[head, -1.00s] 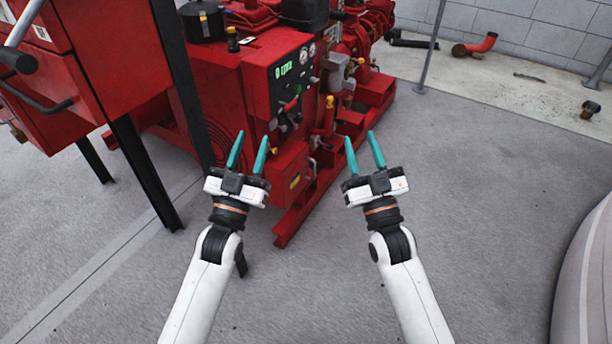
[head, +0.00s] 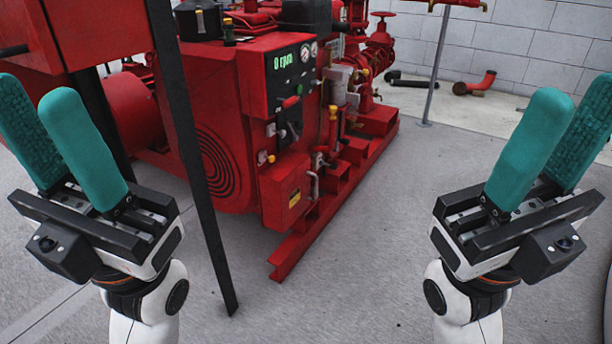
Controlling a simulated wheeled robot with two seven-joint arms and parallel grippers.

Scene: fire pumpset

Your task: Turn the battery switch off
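The red pump set (head: 225,85) stands ahead, with a dark control panel (head: 293,75) on its near face showing a green "0 rpm" display. A red-tipped lever (head: 290,102) sits low on the panel. Small knobs (head: 265,157) sit on the red face below it. I cannot tell which of these is the battery switch. My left gripper (head: 43,95) is raised at the far left, its teal fingers apart and empty. My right gripper (head: 575,98) is raised at the far right, also apart and empty. Neither touches the pump set.
A black post (head: 185,140) stands between my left gripper and the panel, under a red cabinet (head: 95,30). A red base rail (head: 320,215) runs along the floor. A grey pole (head: 436,70) and a red pipe elbow (head: 475,83) are behind.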

